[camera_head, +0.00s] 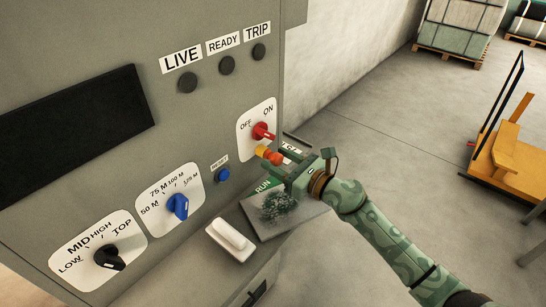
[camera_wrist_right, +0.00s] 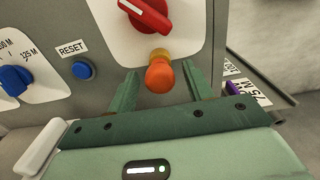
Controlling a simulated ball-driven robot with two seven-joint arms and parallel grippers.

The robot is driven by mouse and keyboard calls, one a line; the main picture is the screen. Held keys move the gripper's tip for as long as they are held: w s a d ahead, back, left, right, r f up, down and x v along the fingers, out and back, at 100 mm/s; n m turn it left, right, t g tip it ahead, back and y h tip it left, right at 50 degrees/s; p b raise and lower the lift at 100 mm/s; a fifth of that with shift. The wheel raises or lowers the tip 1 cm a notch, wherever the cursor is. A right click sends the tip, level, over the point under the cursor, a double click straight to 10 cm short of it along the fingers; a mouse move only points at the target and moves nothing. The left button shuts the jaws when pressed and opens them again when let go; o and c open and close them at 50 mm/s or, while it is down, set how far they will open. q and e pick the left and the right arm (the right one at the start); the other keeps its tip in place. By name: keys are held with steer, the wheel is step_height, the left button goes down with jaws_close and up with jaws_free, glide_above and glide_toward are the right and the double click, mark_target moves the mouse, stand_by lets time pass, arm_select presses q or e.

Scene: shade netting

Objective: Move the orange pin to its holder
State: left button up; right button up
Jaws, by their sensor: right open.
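The orange pin (camera_head: 275,157) has a round orange knob and a yellow-orange collar, and sticks out from the grey panel just below the red OFF/ON switch. It also shows in the right wrist view (camera_wrist_right: 159,76), between the fingers. My right gripper (camera_head: 284,170) is open around the knob, one finger on each side. In the right wrist view the fingers (camera_wrist_right: 160,88) have visible gaps to the knob. I cannot make out which thing is the pin's holder. My left gripper is not in view.
The red switch (camera_head: 262,131) is close above the pin. A blue RESET button (camera_head: 223,174) and blue dial (camera_head: 178,205) are left of it. A white handle (camera_head: 230,238) juts out below. A labelled ledge (camera_wrist_right: 270,103) lies to the right.

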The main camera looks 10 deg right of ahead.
mark_target(280, 161)
jaws_close()
steer(key=shift+v, duration=0.9)
steer(key=shift+v, duration=1.75)
steer(key=shift+s+d+f+b, duration=0.1)
steer(key=shift+s+d+b, duration=0.2)
steer(key=shift+s+d, duration=0.05)
steer(key=shift+b+v, duration=0.3)
steer(key=shift+v, duration=1.25)
